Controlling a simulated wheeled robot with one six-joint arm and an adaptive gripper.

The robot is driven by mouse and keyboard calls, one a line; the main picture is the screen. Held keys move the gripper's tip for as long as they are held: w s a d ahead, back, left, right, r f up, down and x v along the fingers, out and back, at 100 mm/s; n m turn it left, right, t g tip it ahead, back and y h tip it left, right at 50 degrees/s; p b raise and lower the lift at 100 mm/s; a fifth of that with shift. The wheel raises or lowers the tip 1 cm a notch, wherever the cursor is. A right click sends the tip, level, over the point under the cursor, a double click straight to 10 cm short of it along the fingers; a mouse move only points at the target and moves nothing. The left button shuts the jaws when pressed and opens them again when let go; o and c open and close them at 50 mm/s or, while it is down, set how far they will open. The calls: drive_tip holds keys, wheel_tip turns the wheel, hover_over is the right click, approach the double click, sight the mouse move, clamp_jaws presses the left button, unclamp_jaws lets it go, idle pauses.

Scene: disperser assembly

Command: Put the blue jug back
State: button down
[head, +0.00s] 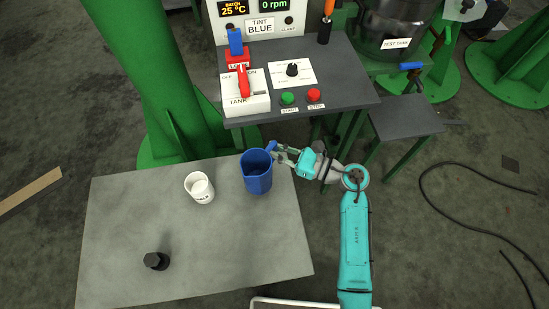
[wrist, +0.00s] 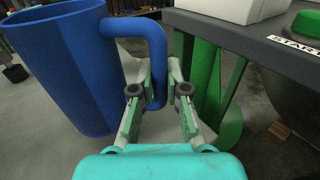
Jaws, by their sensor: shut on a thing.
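The blue jug (head: 257,174) is upright at the back right of the grey table (head: 215,245). I cannot tell whether its base touches the tabletop. My gripper (head: 278,156) is at the right side of the jug, shut on its handle. In the wrist view the jug (wrist: 65,65) fills the left side, and its handle (wrist: 157,60) runs down between the fingers of my gripper (wrist: 158,95). The jug's inside looks empty from the head view, though its bottom is dark.
A white cup (head: 200,188) stands left of the jug. A black knob-like part (head: 156,261) is at the table's front left. A control bench (head: 340,85) with switches and buttons is behind the table. A green column (head: 125,60) rises at the left. The table's front right is clear.

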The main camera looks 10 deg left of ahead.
drive_tip(key=shift+f, duration=2)
drive_tip(key=shift+f, duration=0.2)
drive_tip(key=c, duration=1.2)
unclamp_jaws()
drive_tip(key=shift+d+r, duration=0.15)
drive_tip(key=shift+r, duration=0.05)
drive_tip(key=v, duration=1.1)
drive_tip(key=shift+s+d, duration=0.15)
drive_tip(key=shift+d, duration=0.2)
